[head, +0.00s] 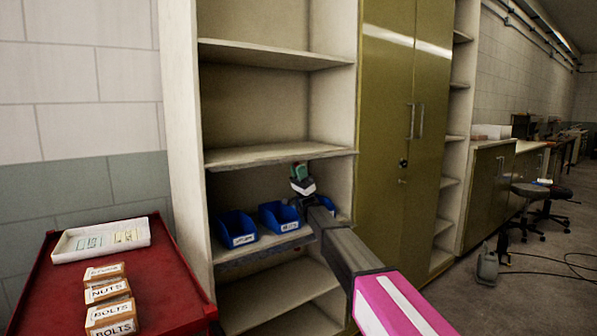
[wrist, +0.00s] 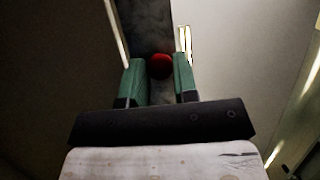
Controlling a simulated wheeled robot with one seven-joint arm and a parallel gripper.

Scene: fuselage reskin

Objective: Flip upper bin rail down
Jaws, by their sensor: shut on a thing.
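My gripper (head: 299,172) reaches into the open shelf unit, just below the front edge of the middle shelf. In the wrist view, the green fingers of my gripper (wrist: 160,78) stand on either side of a round red knob (wrist: 160,66) and are shut on it. A dark grey strip (wrist: 155,25), seemingly the rail, runs behind the knob. In the head view, a dark edge (head: 250,163) runs along the middle shelf above my gripper. The knob is not discernible there, and the rail's exact tilt cannot be told.
Blue bins (head: 237,229) (head: 278,217) stand on the shelf below my gripper; my arm partly hides another at the right. A red cart (head: 60,297) with labelled boxes (head: 107,292) and a white tray (head: 100,240) stands front left. Closed olive cabinet doors (head: 400,120) are at right.

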